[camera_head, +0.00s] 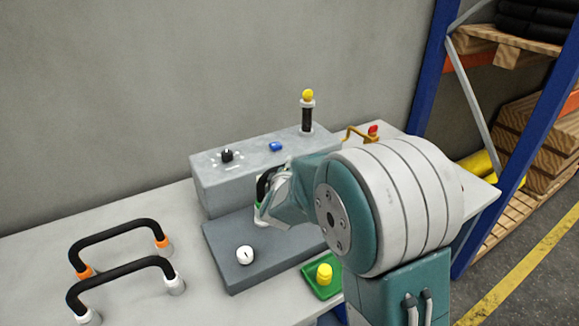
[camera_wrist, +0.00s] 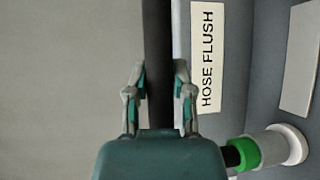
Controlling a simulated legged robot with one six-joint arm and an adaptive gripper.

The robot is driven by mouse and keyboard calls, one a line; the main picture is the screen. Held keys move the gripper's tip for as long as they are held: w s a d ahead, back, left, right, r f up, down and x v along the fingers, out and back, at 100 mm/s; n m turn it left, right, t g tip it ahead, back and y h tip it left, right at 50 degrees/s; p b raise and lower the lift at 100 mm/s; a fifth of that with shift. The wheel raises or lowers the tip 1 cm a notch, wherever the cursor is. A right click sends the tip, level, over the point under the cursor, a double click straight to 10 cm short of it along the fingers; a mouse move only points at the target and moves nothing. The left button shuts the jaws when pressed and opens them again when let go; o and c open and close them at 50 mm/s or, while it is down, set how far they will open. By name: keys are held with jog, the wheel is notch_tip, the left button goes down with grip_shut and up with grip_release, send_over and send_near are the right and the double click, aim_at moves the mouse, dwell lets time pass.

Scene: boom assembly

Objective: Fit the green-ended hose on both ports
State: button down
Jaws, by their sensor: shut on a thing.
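My gripper (camera_wrist: 158,90) is shut on the black hose (camera_wrist: 158,35), which runs straight between its fingers in the wrist view. One green end (camera_wrist: 247,152) of this hose meets a white round port (camera_wrist: 290,144) on the grey fixture; I cannot tell how fully it is seated. In the head view my gripper (camera_head: 272,203) is above the fixture's base plate (camera_head: 222,252), and only a bit of the hose (camera_head: 264,184) shows. A white round piece (camera_head: 245,255) sits uncovered on the plate. The hose's other end is hidden.
The grey box (camera_head: 215,188) behind the plate carries a black knob (camera_head: 227,155), a blue button (camera_head: 276,146) and a yellow-topped post (camera_head: 307,112). Two other hoses, one orange-ended (camera_head: 115,228) and one white-ended (camera_head: 120,268), stand at left. A green tray (camera_head: 320,292) lies in front.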

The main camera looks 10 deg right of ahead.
jog(key=shift+f, duration=0.5)
jog(key=c, duration=0.8)
grip_release()
jog(key=shift+o, duration=0.2)
jog(key=shift+f, duration=0.1)
jog(key=v, duration=1.1)
dwell(0.3)
